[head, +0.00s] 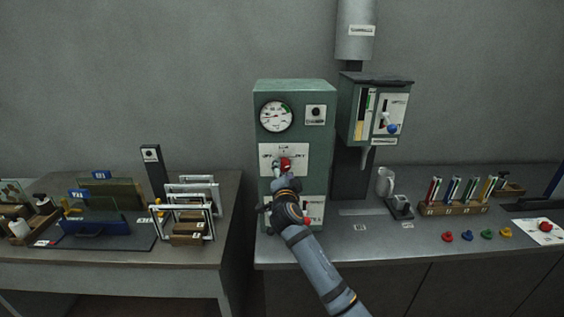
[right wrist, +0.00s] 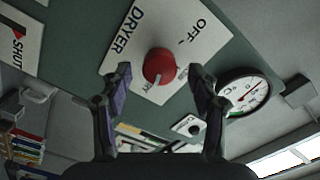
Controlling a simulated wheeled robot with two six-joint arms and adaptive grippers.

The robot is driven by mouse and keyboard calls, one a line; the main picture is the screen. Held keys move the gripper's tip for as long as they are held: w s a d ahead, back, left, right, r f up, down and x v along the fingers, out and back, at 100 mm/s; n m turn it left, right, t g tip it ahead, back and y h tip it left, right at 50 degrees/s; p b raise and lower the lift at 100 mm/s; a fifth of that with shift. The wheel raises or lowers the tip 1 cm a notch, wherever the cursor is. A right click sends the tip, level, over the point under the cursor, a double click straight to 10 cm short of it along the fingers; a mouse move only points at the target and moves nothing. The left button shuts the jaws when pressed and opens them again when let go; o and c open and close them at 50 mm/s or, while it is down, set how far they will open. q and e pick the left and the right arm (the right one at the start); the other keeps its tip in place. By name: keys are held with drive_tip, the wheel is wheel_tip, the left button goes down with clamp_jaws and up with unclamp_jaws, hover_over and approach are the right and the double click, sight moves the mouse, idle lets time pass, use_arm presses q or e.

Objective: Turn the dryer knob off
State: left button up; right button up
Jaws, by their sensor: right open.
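The dryer knob (head: 286,162) is a red round knob on a white label plate (head: 265,152) on the front of the green cabinet. In the right wrist view the knob (right wrist: 160,65) is near the centre, with the words DRYER and OFF on the plate (right wrist: 211,36). A pale mark shows at the knob's lower edge, away from OFF; exactly where it points is hard to tell. My right gripper (head: 281,171) is open in front of the knob. Its fingers (right wrist: 159,75) stand on either side of the knob in the picture; contact is not clear. My left gripper is not in view.
A round gauge (head: 276,116) and a small button plate (head: 316,115) sit above the knob plate. A mug (head: 385,181) and marker rack (head: 455,208) are on the right counter; frames (head: 188,212) stand on the left table.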

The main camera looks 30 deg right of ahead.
sight(284, 168)
drive_tip(key=shift+p+x, duration=0.5)
drive_tip(key=shift+x, duration=1.5)
drive_tip(key=c, duration=1.2)
drive_tip(key=shift+f, duration=0.1)
